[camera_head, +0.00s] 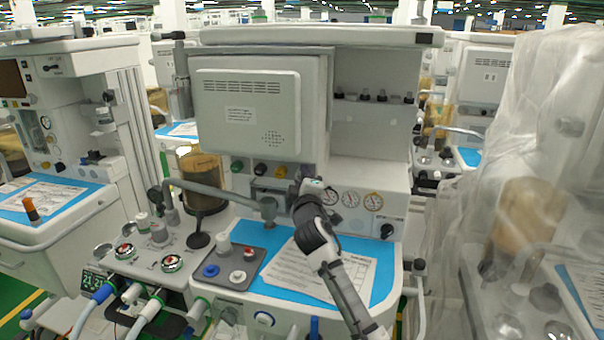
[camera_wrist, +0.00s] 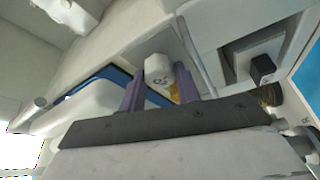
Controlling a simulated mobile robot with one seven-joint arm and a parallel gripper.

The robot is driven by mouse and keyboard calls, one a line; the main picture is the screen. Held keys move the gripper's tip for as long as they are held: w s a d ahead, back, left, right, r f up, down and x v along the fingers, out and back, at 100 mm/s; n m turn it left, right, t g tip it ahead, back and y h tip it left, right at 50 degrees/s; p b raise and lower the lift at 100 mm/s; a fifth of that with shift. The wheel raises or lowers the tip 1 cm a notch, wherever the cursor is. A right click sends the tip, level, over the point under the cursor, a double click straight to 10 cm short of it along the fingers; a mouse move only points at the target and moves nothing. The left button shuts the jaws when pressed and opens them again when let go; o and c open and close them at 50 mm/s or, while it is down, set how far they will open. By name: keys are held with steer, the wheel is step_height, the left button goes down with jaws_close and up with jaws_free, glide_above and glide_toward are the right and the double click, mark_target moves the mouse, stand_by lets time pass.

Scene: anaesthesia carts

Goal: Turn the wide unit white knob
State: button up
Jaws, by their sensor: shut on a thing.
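The wide unit (camera_head: 365,165) is the pale anaesthesia machine in the middle of the head view. My gripper (camera_head: 300,188) is at its front panel, to the right of the row of coloured knobs. In the wrist view, the two purple fingers of my gripper (camera_wrist: 158,88) stand on either side of a white knob (camera_wrist: 157,68) with a small dark mark, shut on it. In the head view my gripper and arm hide this knob, so I cannot tell how far it is turned.
Round gauges (camera_head: 350,199) and a black knob (camera_head: 387,231) sit right of my gripper. Papers (camera_head: 325,270) lie on the blue worktop below my arm. A bent grey pipe (camera_head: 215,192) is at left. A plastic-covered unit (camera_head: 545,150) stands close on the right.

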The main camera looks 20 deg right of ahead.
steer(key=shift+r+n+g+y+p, duration=0.15)
steer(key=shift+n+g+p, duration=0.4)
steer(key=shift+n+p, duration=0.75)
steer(key=shift+n+g+y+p, duration=0.25)
steer(key=shift+n+g+p, duration=0.4)
steer(key=shift+n, duration=1.05)
steer(key=o, duration=0.7)
steer(key=shift+s, duration=0.1)
steer(key=b+v, duration=0.4)
steer(key=v, duration=0.9)
steer(key=shift+s, duration=0.35)
